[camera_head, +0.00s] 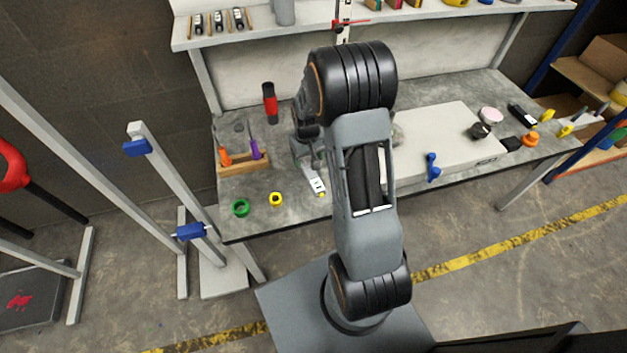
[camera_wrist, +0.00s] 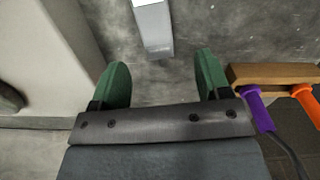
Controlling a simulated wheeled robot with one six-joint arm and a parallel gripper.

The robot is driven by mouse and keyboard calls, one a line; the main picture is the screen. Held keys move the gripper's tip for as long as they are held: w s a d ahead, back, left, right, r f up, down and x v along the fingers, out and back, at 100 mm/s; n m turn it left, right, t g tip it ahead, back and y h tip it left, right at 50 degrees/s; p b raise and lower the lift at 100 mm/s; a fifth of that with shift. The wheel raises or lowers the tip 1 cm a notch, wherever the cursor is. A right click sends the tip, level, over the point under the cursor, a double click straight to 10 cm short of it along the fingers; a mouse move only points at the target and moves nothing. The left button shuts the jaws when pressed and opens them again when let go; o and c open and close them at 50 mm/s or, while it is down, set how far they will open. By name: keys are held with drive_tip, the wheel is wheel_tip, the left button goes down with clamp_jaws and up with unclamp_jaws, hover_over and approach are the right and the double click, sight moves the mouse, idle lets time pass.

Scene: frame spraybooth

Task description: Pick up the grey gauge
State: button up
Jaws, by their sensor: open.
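The grey gauge (camera_wrist: 155,30) shows at the top middle of the wrist view as a long grey body with a white face, cut off by the frame edge. In the head view it appears as a small pale piece (camera_head: 317,185) on the workbench, just in front of my gripper (camera_head: 307,158). In the wrist view my gripper (camera_wrist: 162,72) has its two green fingers spread apart with nothing between them. The gauge lies beyond the fingertips, roughly in line with the gap. My arm hides part of the bench.
A wooden tool holder (camera_wrist: 275,75) with purple and orange handles stands beside the right finger. A white board (camera_head: 445,140) lies on the other side. A green ring (camera_head: 240,208), a yellow ring (camera_head: 276,199) and a red-black cylinder (camera_head: 269,103) stand on the bench (camera_head: 290,222).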

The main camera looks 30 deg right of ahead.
sight(309, 170)
drive_tip(key=shift+d+f+b, duration=0.2)
drive_tip(key=shift+f+b, duration=0.6)
drive_tip(key=shift+f, duration=2.8)
drive_tip(key=shift+r, duration=0.1)
drive_tip(key=c, duration=1.2)
drive_tip(key=shift+o, duration=0.2)
drive_tip(key=shift+r, duration=0.1)
